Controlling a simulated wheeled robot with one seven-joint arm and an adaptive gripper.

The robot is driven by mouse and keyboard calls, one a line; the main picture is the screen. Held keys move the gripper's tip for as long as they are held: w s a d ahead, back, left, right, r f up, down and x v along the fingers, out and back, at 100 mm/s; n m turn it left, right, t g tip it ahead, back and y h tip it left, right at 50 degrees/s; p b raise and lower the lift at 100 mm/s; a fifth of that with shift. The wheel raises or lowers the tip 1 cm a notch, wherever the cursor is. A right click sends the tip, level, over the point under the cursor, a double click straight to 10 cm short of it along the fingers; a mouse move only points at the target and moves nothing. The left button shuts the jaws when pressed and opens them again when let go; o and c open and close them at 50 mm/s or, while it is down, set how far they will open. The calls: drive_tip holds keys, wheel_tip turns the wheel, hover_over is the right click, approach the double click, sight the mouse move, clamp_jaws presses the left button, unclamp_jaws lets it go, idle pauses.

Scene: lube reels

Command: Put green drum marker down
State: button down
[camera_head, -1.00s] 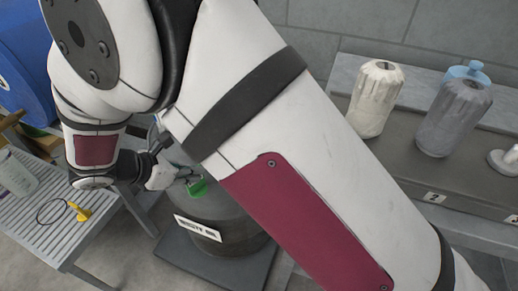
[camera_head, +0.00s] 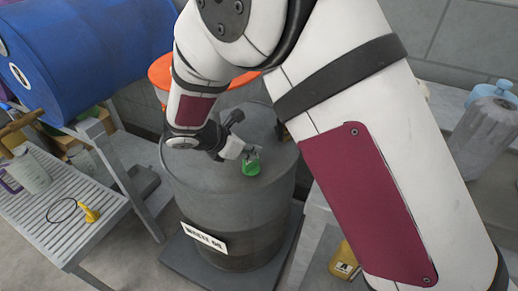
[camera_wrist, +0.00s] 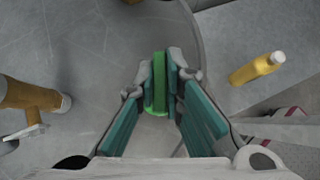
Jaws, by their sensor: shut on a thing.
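The green drum marker (camera_head: 251,167) is a small green piece held in the jaws of my gripper (camera_head: 246,153). In the wrist view the marker (camera_wrist: 159,82) stands upright between the two teal-padded fingers (camera_wrist: 161,90), which are shut on it. Below is the grey top of a large drum (camera_head: 235,195) with a "waste oil" label on its front.
An orange funnel-like rim (camera_head: 160,72) is behind the drum. A blue drum (camera_head: 90,50) lies at left above a slatted bench (camera_head: 50,215). A yellow bottle (camera_head: 344,262) stands at right.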

drive_tip(key=shift+w+d, duration=0.95)
drive_tip(key=shift+w, duration=0.05)
drive_tip(key=shift+w+d+f+b, duration=0.2)
drive_tip(key=shift+f+b, duration=0.2)
drive_tip(key=shift+f, duration=0.35)
drive_tip(key=shift+f, duration=0.1)
drive_tip(key=c, duration=1.7)
unclamp_jaws()
drive_tip(key=shift+s+a+r, duration=0.1)
drive_tip(key=shift+a+r, duration=0.05)
drive_tip(key=shift+r, duration=0.15)
drive_tip(key=s+a, duration=0.2)
drive_tip(key=s, duration=0.1)
drive_tip(key=s+a+p, duration=0.1)
drive_tip(key=s+a, duration=0.5)
drive_tip(key=shift+s+a+r+p, duration=0.15)
drive_tip(key=shift+a+r+p, duration=0.1)
drive_tip(key=shift+p, duration=0.1)
